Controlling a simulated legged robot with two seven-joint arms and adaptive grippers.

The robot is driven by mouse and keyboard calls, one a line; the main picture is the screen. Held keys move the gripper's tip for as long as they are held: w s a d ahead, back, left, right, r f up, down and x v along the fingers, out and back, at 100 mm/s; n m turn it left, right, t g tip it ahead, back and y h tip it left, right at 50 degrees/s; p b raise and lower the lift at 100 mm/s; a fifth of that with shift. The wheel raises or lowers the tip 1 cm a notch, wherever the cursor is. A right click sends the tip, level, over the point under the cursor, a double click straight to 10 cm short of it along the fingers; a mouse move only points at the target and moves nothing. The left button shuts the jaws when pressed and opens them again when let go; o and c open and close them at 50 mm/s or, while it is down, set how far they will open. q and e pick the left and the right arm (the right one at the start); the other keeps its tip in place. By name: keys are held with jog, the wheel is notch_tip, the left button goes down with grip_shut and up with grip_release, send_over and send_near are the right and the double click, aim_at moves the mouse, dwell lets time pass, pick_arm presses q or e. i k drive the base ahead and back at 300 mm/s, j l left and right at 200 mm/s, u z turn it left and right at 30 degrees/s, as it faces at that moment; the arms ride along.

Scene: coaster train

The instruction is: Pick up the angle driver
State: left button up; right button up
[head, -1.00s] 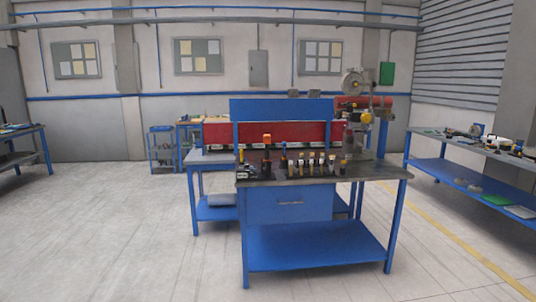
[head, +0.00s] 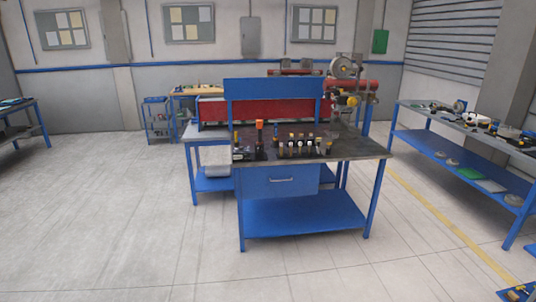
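A blue workbench (head: 281,181) with a dark top stands ahead of me, a little right of the middle. Several small tools stand in a row on its top. One has an orange top (head: 259,125), and a group with pale and yellow bands (head: 300,144) stands to its right. A dark item (head: 243,153) lies at the left end of the top. The tools are too small to tell which one is the angle driver. Neither of my grippers is in view.
Open floor (head: 110,220) lies in front and to the left. A blue side bench (head: 470,130) with tools runs along the right, and another bench (head: 22,120) stands at far left. A red machine (head: 215,110) is behind the workbench. A blue item (head: 520,292) shows at bottom right.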

aim_at(260, 122)
jog(key=i+z, duration=0.3)
jog(key=i, duration=1.8)
